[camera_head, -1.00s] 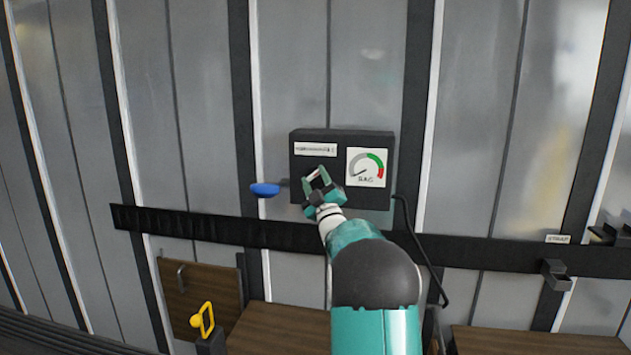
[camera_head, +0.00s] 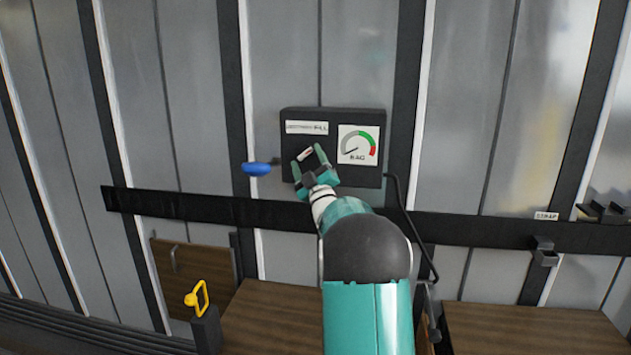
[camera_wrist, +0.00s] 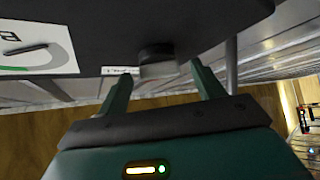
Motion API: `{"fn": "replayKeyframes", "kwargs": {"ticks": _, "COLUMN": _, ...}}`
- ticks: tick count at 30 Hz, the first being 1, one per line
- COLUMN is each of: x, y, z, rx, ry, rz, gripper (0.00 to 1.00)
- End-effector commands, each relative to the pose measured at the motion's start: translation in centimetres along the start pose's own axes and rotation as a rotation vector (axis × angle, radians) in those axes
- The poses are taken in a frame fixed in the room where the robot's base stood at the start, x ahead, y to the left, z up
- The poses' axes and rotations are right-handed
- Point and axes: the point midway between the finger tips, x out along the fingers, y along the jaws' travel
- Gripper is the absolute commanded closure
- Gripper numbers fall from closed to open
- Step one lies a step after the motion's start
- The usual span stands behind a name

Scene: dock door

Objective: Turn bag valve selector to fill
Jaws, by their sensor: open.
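The valve box (camera_head: 334,118) is a dark box on the corrugated wall in the head view, with a FILL label (camera_head: 307,127) at its upper left. In the wrist view the box (camera_wrist: 205,22) fills the top. A dark round knob (camera_wrist: 157,62), seemingly the selector, sticks out of it. My gripper (camera_head: 308,153) is open in front of the box's lower left. In the wrist view its fingertips (camera_wrist: 160,76) stand either side of the knob, with gaps. Its setting cannot be read. The head view shows only a pale bit between the fingers.
A BAG gauge (camera_head: 358,145) is on the box's right, needle at lower left. A blue handle (camera_head: 257,168) sticks out at the box's left. A black cable (camera_head: 409,225) hangs at its right. Below run a dark rail (camera_head: 460,228), a yellow handle (camera_head: 198,297) and wooden crates (camera_head: 270,310).

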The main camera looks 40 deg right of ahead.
Motion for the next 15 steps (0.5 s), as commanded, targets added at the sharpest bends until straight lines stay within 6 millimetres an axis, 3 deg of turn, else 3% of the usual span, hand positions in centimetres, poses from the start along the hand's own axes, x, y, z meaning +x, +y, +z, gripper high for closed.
{"fn": "replayKeyframes", "kwargs": {"ticks": 15, "x": -10.6, "y": 0.0, "z": 0.0, "rx": 0.000, "ry": -0.003, "rz": -0.001, "gripper": 0.33}}
